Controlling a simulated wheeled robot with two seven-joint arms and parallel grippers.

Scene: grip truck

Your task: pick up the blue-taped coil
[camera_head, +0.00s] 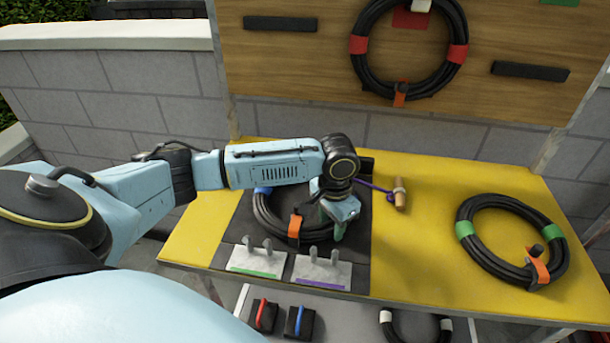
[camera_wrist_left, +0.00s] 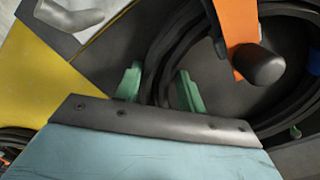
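The blue-taped coil (camera_head: 262,212) is a black cable ring lying on a dark mat on the yellow table, with blue tape on its far left and an orange strap (camera_head: 294,227) at its front. My left gripper (camera_head: 335,220) is low over the coil's right side and hides part of it. In the left wrist view the green fingertips of the gripper (camera_wrist_left: 160,87) are apart, with a strand of the coil (camera_wrist_left: 168,55) between them in the picture. Whether they touch it, I cannot tell. The strap (camera_wrist_left: 238,35) with a dark knob shows there too. My right gripper is not in view.
A green-taped coil (camera_head: 470,255) lies at the right of the table. A wooden-handled item with purple cord (camera_head: 400,194) is right of my gripper. Light plates with upright pegs (camera_head: 322,270) stand in front. A red-taped coil (camera_head: 358,72) hangs on the board behind.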

